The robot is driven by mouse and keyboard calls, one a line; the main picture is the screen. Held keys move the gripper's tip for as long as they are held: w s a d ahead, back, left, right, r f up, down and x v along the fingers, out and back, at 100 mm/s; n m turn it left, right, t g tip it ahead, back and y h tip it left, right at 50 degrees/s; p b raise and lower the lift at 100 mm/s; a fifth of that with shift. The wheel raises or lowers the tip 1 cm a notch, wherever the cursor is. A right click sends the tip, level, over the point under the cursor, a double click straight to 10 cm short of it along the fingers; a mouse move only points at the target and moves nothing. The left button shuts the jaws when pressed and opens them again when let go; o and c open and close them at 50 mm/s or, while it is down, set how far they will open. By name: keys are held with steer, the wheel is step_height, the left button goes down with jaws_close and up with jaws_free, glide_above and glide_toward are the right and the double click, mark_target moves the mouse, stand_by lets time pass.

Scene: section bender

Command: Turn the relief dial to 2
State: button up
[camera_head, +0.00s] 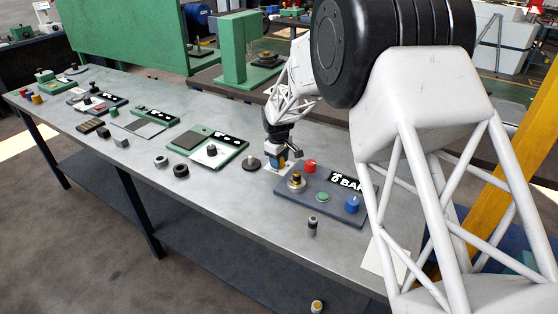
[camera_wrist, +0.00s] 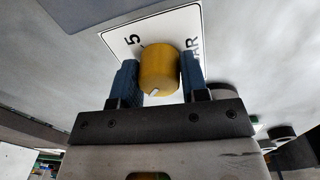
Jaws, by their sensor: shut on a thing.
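The relief dial, a yellow round knob (camera_wrist: 159,70) with a white pointer mark, fills the gap between my gripper's blue fingers (camera_wrist: 158,82) in the wrist view. The pointer mark faces the lower side of that picture. Behind the knob is a white scale plate (camera_wrist: 187,28) with "5" and "BAR" legible; its other numbers are hidden or out of frame. In the head view my gripper (camera_head: 279,158) points down at the bench, at the back left of the grey control panel (camera_head: 332,207). There the dial is mostly hidden by the fingers.
The panel carries a red button (camera_head: 310,166), a brass-coloured knob (camera_head: 296,180), a green button (camera_head: 322,197), a blue knob (camera_head: 352,204) and a "0 BAR" display (camera_head: 346,182). A dark round part (camera_head: 251,163) lies left of my gripper. A small cylinder (camera_head: 312,225) stands in front.

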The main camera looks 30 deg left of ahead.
steer(key=shift+n, duration=1.6)
steer(key=o, duration=0.9)
steer(key=shift+r, duration=0.1)
steer(key=shift+s+r, duration=0.15)
steer(key=shift+r, duration=3.65)
steer(key=shift+d, duration=0.1)
